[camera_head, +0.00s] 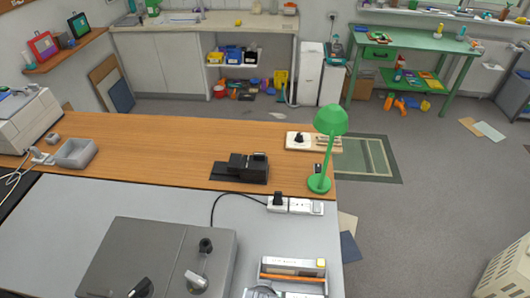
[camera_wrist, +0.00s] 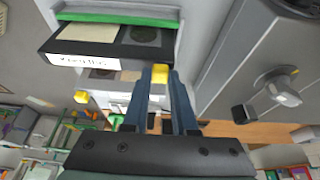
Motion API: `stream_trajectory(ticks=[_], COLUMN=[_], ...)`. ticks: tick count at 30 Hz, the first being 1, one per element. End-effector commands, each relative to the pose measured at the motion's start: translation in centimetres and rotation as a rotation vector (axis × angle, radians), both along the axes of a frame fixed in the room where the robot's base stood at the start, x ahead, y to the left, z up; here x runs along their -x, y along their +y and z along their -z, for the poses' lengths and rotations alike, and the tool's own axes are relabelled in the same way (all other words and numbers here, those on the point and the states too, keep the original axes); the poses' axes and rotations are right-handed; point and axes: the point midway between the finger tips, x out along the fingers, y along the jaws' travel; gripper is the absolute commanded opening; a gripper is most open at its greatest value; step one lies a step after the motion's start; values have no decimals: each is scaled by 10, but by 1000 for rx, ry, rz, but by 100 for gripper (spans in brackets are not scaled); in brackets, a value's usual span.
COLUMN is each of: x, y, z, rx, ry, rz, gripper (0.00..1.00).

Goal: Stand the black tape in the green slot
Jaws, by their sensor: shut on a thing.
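In the wrist view, a black tape (camera_wrist: 112,50) with a white handwritten label and a dark round window lies across the upper left. A green edge (camera_wrist: 120,17) runs just above it on a pale grey body; the slot's inside is hidden. My gripper (camera_wrist: 160,76) has two blue fingers, closed on a small yellow block (camera_wrist: 160,73) near the tape's right end. I cannot tell whether the block is joined to the tape. My gripper does not show clearly in the head view.
A grey unit (camera_head: 150,240) with black knobs stands at the front; a knob (camera_wrist: 280,88) shows right of my gripper. A silver device (camera_head: 292,266) with an orange strip sits beside it. Behind are a black device (camera_head: 245,170), a green lamp (camera_head: 325,125) and a power strip (camera_head: 300,205).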

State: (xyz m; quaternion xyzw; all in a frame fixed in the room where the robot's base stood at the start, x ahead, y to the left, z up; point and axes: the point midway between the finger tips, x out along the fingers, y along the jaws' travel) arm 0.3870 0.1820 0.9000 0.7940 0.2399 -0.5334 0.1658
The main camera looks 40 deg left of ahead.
Motion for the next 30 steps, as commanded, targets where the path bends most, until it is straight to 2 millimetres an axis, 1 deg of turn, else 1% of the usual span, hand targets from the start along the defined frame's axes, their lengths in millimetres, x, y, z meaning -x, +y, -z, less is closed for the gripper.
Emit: stream_trajectory(ticks=[19,20,24,25,30], x=[0,0,0,0,0], y=[0,0,0,0,0], z=[11,10,10,10,10], rx=[0,0,-1,-1,0], ry=[-1,-1,-1,-1,0], rz=[-1,-1,0,0,0], gripper=[0,29,55,60,61])
